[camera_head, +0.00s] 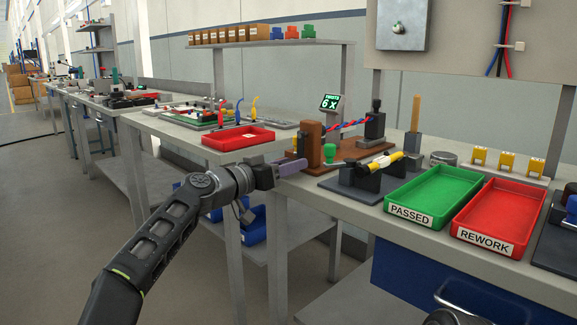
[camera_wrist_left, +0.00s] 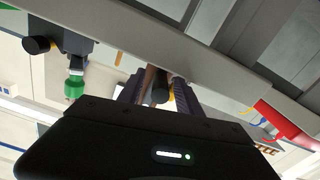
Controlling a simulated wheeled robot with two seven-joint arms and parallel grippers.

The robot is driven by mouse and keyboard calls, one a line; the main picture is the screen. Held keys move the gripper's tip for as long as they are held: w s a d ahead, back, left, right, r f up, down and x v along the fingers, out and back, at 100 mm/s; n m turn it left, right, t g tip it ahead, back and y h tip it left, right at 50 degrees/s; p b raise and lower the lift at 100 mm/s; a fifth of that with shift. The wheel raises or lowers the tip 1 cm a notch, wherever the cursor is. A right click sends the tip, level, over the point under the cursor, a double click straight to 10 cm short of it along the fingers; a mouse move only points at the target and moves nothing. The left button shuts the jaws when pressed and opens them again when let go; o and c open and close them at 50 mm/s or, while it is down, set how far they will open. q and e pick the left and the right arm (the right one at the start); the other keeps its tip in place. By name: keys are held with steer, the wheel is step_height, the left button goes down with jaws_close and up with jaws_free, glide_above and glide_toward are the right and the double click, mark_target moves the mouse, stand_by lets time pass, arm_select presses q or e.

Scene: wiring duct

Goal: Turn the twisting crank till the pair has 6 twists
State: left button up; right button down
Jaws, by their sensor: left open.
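The twisting jig has a brown wooden block (camera_head: 310,143) at the near edge of the bench. A green crank knob (camera_head: 329,153) shows beside the block. A red and blue wire pair (camera_head: 346,123) runs twisted from the block to a black post (camera_head: 374,128). A small display (camera_head: 329,103) reads "TWISTS 6X". My left gripper (camera_head: 296,166) is open just left of the block. In the left wrist view a dark round part shows between the fingers (camera_wrist_left: 158,88); I cannot tell whether they touch it. A green knob (camera_wrist_left: 75,86) is off to the side there.
A green PASSED tray (camera_head: 395,214) and a red REWORK tray (camera_head: 465,232) stand right of the jig. A dark fixture (camera_head: 360,182) with a yellow and black part lies nearer. A red tray (camera_head: 238,138) sits on the left bench. The floor at left is clear.

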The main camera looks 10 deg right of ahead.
arm_select(q)
steer(key=shift+a, duration=0.1)
steer(key=shift+s+a+f+b, duration=0.1)
steer(key=shift+s+a+b, duration=0.2)
steer(key=shift+a+b, duration=0.15)
steer(key=b+v, duration=0.2)
steer(key=v, duration=0.4)
steer(key=shift+s+a, duration=0.15)
steer(key=shift+s, duration=0.1)
